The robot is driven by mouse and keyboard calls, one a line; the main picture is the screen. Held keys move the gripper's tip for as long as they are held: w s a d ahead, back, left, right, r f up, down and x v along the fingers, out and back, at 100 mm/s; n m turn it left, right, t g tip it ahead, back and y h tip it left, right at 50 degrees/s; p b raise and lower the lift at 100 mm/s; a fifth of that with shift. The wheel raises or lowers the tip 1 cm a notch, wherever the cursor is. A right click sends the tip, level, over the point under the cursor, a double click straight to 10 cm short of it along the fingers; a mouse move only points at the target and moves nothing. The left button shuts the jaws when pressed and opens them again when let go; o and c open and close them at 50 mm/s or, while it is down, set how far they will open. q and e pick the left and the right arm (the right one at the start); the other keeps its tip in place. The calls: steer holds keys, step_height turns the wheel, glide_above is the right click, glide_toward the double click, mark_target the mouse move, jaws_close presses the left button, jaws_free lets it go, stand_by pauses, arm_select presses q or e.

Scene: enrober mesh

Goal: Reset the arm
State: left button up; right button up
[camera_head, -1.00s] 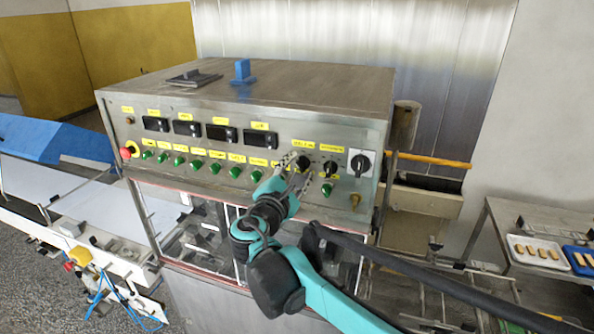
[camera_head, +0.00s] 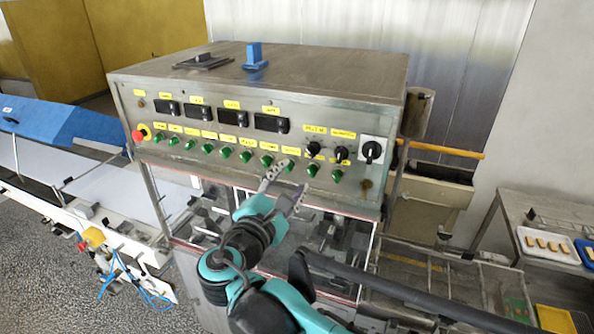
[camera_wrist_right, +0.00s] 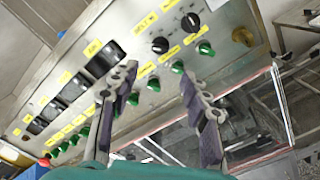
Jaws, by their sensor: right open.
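My right gripper (camera_head: 285,188) is open and empty in front of the lower part of the control panel (camera_head: 215,133). Its two fingers stand apart, and in the right wrist view (camera_wrist_right: 158,95) nothing is between them but the panel behind. The teal and black right arm comes up from the bottom of the head view. Black rotary knobs (camera_head: 341,153) sit at the panel's right, above and right of the fingers; they also show in the right wrist view (camera_wrist_right: 160,45). A row of green buttons (camera_head: 245,157) runs along the panel. My left gripper is not in view.
A red emergency button (camera_head: 138,135) is at the panel's left end. A conveyor with a blue cover (camera_head: 60,122) lies at the left. At the right, a table holds a white tray (camera_head: 548,258) of small bars. A black rail (camera_head: 400,290) crosses the lower right.

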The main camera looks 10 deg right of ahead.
steer(key=shift+s+a, duration=0.15)
steer(key=shift+s, duration=0.05)
steer(key=s+d+f+m+g+y+b, duration=0.1)
steer(key=s+d+f+m+g+b, duration=0.25)
steer(key=f, duration=0.65)
steer(key=s+d+f+m+g+y+b, duration=0.15)
steer(key=d+f+b, duration=0.35)
steer(key=f, duration=0.6)
steer(key=s+d+f+m+g+y+b, duration=0.1)
steer(key=s+d+f+m+g+b, duration=0.2)
steer(key=f+b, duration=0.5)
steer(key=s+a+f+m+y+b, duration=0.1)
steer(key=s+f+m+y+b, duration=0.1)
steer(key=f, duration=0.6)
steer(key=s+a+f+m+y+b, duration=0.2)
steer(key=s+f+m+b, duration=0.1)
steer(key=f, duration=0.4)
steer(key=s+a+f+m+y+b, duration=0.1)
steer(key=s+f+m+y+b, duration=0.1)
steer(key=f+m+b, duration=0.3)
step_height(320, 180, down, 4)
steer(key=shift+s+a+r+m, duration=0.15)
steer(key=shift+s+a+m, duration=0.05)
steer(key=shift+s+m, duration=0.45)
steer(key=shift+y, duration=0.25)
